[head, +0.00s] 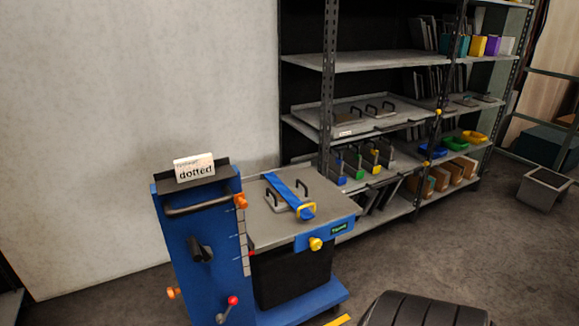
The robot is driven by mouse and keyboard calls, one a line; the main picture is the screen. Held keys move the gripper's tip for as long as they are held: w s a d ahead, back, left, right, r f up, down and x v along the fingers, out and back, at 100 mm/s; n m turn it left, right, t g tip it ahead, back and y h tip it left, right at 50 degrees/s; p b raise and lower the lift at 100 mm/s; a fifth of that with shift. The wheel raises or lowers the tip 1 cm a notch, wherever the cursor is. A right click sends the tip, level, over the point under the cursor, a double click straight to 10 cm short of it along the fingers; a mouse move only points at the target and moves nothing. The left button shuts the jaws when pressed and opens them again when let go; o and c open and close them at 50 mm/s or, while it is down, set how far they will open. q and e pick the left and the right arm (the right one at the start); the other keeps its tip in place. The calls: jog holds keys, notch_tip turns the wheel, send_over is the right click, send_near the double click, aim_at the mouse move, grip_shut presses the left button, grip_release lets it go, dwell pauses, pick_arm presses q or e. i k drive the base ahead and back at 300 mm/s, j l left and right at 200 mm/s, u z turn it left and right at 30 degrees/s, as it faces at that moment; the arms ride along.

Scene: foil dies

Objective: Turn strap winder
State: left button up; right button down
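A blue cart (206,284) stands near the wall with a grey metal top (262,232). A blue strap (283,190) runs diagonally across a flat plate with two dark handles on that top. A yellow knob (315,244) sits on the blue front panel below, beside a small green label (339,228). I cannot tell for certain which of these yellow parts is the strap winder. Neither of my grippers shows in the head view.
The cart's tall end has a handle (197,206), a red-knobbed lever (232,300) and a "dotted" card (194,168). A shelf rack (374,60) with plates and coloured bins stands behind. A grey box (544,191) is at right. Floor between is open.

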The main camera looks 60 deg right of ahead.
aim_at(316, 244)
jog(key=z, duration=1.75)
